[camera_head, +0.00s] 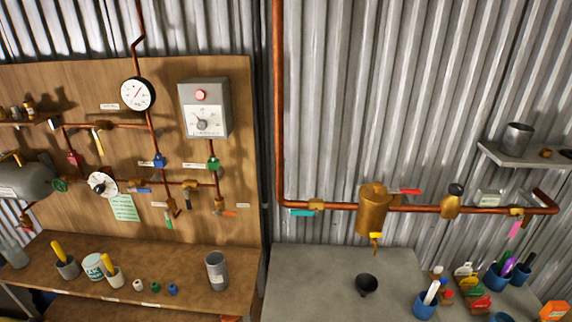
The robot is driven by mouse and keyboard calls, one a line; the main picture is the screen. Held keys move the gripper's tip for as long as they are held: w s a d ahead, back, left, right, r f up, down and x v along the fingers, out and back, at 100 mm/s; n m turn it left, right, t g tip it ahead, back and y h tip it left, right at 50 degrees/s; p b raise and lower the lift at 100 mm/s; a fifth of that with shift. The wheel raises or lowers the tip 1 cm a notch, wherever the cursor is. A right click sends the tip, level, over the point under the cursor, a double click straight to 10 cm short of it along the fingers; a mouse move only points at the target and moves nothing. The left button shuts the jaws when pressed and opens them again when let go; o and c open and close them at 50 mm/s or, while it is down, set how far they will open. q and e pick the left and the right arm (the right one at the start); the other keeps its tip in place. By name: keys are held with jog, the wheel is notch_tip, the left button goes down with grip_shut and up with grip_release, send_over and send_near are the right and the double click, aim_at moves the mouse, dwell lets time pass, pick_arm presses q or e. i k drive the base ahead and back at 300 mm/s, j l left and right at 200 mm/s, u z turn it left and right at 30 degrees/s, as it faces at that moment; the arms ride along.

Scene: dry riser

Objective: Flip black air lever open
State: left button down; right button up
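Several small valves with coloured levers sit on copper pipes across the wooden board (240,130) and the metal wall. A dark lever (190,200) hangs below a brass valve (190,185) at the lower middle of the board; it looks black, but it is too small to be sure it is the air lever. A black-topped brass fitting (453,203) stands on the right pipe. Nearby on the board are a blue lever (140,190), a green lever (168,217) and an orange lever (226,213). Neither of my grippers is in view.
A round gauge (137,94) and a grey control box (205,108) are above the valves. A wooden bench (130,290) with cups and a grey table (320,285) with a black funnel (366,285) stand below. A brass tank (373,210) sticks out at right.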

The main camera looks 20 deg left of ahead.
aim_at(187, 199)
jog(key=u, duration=1.3)
